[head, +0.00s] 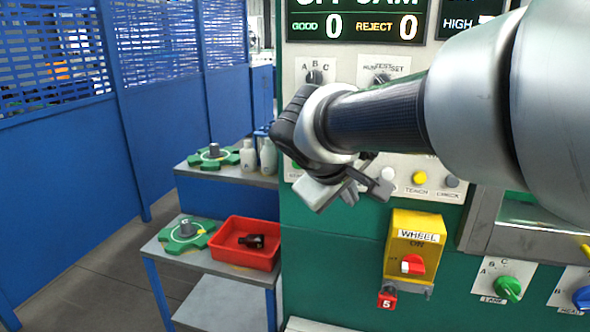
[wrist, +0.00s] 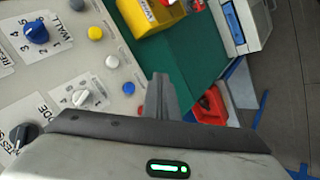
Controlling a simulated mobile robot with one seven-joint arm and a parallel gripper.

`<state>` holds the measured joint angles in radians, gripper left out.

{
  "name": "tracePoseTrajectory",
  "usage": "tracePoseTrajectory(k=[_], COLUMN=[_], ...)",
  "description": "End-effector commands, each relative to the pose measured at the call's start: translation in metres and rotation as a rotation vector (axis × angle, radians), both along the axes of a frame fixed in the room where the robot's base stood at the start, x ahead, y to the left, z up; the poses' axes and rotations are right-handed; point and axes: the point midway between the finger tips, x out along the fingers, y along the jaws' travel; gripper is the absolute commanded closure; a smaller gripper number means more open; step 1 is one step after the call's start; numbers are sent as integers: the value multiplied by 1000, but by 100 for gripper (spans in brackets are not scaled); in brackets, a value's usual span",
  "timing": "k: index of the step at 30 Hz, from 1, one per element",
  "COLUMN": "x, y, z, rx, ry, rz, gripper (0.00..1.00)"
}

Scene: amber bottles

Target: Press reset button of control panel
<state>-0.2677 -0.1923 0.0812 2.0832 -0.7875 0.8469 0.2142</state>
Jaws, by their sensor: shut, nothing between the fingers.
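The control panel (head: 340,232) is a green cabinet with a pale plate of knobs and buttons, partly covered by my arm in the head view. A yellow button (head: 420,177) labelled TEACH and a grey button (head: 452,181) labelled CHECK show to the right of my gripper (head: 368,188). A white button (head: 388,174) is close to the fingers. No reset label is readable; it may be hidden behind my gripper. My gripper is shut and empty in front of the button row.
A yellow WHEEL switch box (head: 413,240) with a red knob sticks out below the buttons. Knobs and a display (head: 357,24) are above. To the left, stepped shelves hold a red tray (head: 240,257), green fixtures (head: 186,231) and bottles (head: 248,157). The floor at lower left is clear.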

Motion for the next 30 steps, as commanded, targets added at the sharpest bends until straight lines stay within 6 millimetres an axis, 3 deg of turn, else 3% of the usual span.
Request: tracePoseTrajectory(k=[7, 21, 30], x=[13, 72, 84], y=[-5, -24, -28], z=[1, 0, 0], rx=[0, 0, 1], ry=[3, 2, 1], rz=[-3, -2, -1], gripper=[100, 100, 100])
